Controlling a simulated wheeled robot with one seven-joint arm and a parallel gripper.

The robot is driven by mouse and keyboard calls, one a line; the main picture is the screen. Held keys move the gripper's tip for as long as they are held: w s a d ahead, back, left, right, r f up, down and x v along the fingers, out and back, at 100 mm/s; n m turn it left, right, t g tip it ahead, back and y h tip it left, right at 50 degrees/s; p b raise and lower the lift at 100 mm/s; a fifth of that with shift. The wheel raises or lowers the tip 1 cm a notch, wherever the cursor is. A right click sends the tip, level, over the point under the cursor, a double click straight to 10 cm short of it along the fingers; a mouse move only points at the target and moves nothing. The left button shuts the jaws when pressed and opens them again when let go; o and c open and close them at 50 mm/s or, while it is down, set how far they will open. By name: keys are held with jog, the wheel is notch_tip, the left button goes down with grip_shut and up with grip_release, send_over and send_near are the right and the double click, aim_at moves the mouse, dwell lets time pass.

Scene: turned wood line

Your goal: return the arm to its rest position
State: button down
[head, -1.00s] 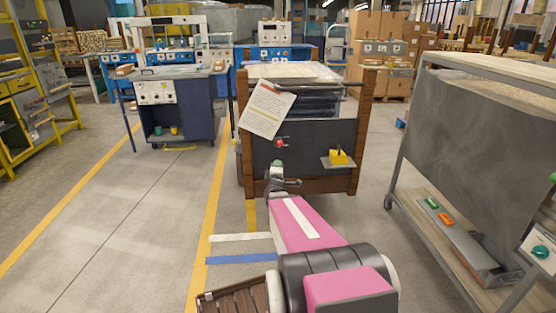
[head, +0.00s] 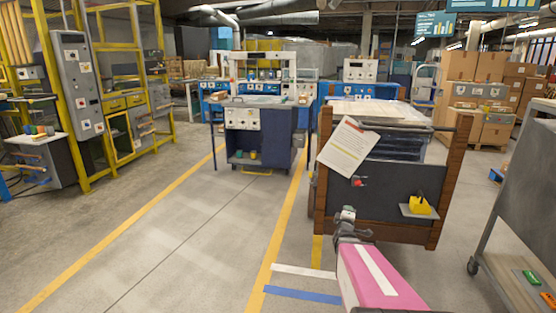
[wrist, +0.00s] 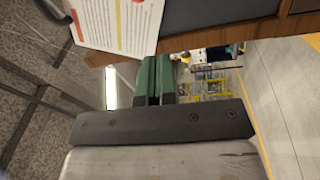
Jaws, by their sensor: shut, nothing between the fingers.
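My gripper (head: 347,213) is at the end of my pink arm in the head view, low in front of the dark panel of a wood-framed cart (head: 384,180). In the wrist view my gripper (wrist: 154,62) shows its two green fingers side by side, shut with nothing between them. A printed sheet (head: 347,146) hangs at the cart's upper left corner. The sheet also shows in the wrist view (wrist: 118,22), close to the fingers. I cannot tell whether the fingers touch the cart.
A red knob (head: 359,182) and a yellow item (head: 421,204) on a small shelf stick out of the cart's front. A grey wheeled rack (head: 520,190) stands at the right. A blue workbench (head: 262,135) is behind. The floor to the left is clear.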

jog(key=s+a+f+m+g+y, duration=0.35)
jog(key=a+f+g+y, duration=0.4)
jog(key=a, duration=0.35)
jog(key=s+a+f+m+g, duration=0.1)
jog(key=s+a+m+g, duration=0.3)
jog(key=s, duration=0.3)
jog(key=s+a+f+m+g, duration=0.1)
jog(key=s+a+m+g, duration=0.1)
jog(key=s+m+g, duration=0.45)
jog(key=w+d+t+h, duration=0.1)
jog(key=w+d+h, duration=0.9)
jog(key=d+h, duration=0.15)
jog(key=w+r+n+t+h, duration=0.1)
jog(key=w+r+t+h, duration=0.3)
jog(key=w, duration=0.4)
jog(key=w+r+n+t+h, duration=0.2)
jog(key=w+r+t+h, duration=0.3)
jog(key=w, duration=0.2)
jog(key=f+x, duration=0.1)
jog(key=x, duration=1.2)
jog(key=shift+d, duration=0.3)
